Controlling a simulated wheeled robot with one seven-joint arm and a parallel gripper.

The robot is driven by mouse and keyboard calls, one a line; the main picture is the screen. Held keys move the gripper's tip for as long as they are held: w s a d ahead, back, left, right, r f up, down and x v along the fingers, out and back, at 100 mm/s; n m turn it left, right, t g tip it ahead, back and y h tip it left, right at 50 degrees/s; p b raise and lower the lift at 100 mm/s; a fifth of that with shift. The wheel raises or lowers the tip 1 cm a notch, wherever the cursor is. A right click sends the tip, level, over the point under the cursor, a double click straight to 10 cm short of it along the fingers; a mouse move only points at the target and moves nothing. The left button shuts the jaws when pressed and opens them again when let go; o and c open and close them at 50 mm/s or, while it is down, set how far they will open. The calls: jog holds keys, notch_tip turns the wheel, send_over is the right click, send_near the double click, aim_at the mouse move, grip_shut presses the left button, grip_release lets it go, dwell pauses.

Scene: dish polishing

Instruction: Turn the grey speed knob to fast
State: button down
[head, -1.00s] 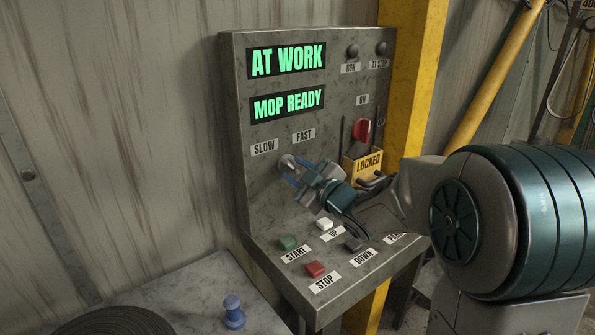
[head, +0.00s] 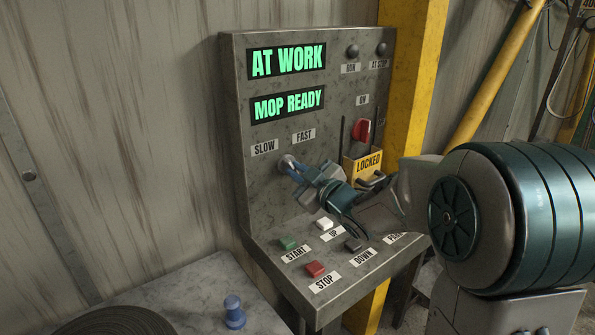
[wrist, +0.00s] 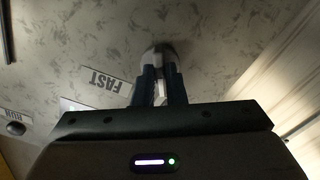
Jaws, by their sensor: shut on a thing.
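The grey speed knob (head: 287,163) sits on the upright face of the control panel, below the SLOW label (head: 264,147) and the FAST label (head: 304,136). My gripper (head: 293,169) is shut on the knob, with its fingers coming in from the lower right. In the wrist view the two dark fingers (wrist: 159,78) close around the pale knob (wrist: 160,54), and the FAST label (wrist: 106,84) lies just to their left. The fingers hide much of the knob, so I cannot tell which label its pointer faces.
A yellow LOCKED box (head: 362,168) with a red switch (head: 362,130) stands right of my gripper. Below are a green button (head: 287,243), a white button (head: 324,223) and a red button (head: 316,269). Screens read AT WORK (head: 287,60) and MOP READY (head: 287,104).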

jog(key=m+p, duration=0.1)
jog(key=m, duration=0.2)
jog(key=shift+r+m, duration=0.1)
jog(key=shift+m, duration=0.3)
jog(key=m+p, duration=0.1)
jog(key=m, duration=0.2)
jog(key=shift+m+p, duration=0.3)
jog(key=m+p, duration=0.1)
jog(key=m, duration=0.2)
jog(key=shift+p, duration=0.4)
jog(key=shift+m+p, duration=0.75)
jog(key=shift+m, duration=1.05)
jog(key=c, duration=1.5)
grip_release()
jog(key=shift+s, duration=0.1)
